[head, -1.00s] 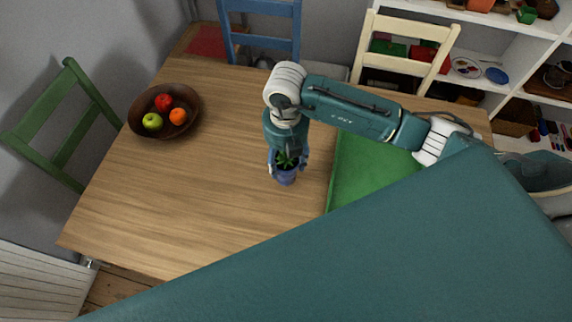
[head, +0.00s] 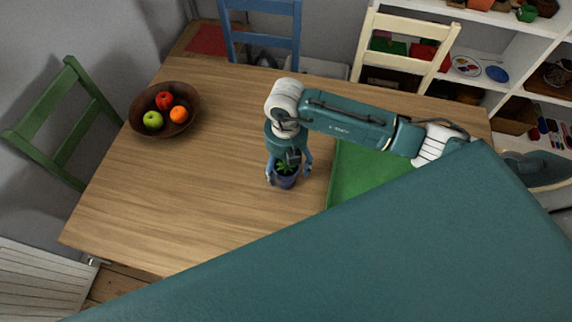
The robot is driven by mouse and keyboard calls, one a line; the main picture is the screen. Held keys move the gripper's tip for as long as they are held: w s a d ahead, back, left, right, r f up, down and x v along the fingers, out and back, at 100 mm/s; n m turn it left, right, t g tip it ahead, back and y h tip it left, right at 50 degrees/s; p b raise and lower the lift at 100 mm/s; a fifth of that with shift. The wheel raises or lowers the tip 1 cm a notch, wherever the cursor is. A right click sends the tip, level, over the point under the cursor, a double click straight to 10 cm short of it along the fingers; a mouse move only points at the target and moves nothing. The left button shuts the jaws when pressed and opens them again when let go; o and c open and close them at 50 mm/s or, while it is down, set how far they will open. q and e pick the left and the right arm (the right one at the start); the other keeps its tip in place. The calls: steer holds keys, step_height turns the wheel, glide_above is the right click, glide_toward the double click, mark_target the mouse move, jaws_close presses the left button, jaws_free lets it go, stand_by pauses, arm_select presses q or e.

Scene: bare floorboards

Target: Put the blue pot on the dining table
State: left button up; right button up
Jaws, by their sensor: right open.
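The blue pot (head: 286,181) with a small green plant stands upright on the wooden dining table (head: 180,205), near the middle, left of the green mat. My right gripper (head: 289,176) comes down over the pot from above. Its fingers are open, one on each side of the pot. I cannot tell whether a finger still touches the pot. The upper part of the pot is partly hidden by the gripper and the leaves. My left gripper is not in view.
A brown bowl (head: 136,105) with fruit stands at the table's far left. A green mat (head: 365,172) lies to the right, partly under my arm. Blue (head: 262,42), green (head: 45,107) and cream (head: 408,28) chairs surround the table.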

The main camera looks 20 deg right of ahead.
steer(key=shift+r, duration=0.1)
steer(key=shift+r, duration=0.2)
step_height(320, 180, up, 11)
steer(key=b, duration=0.3)
steer(key=shift+f, duration=0.2)
steer(key=shift+r, duration=0.55)
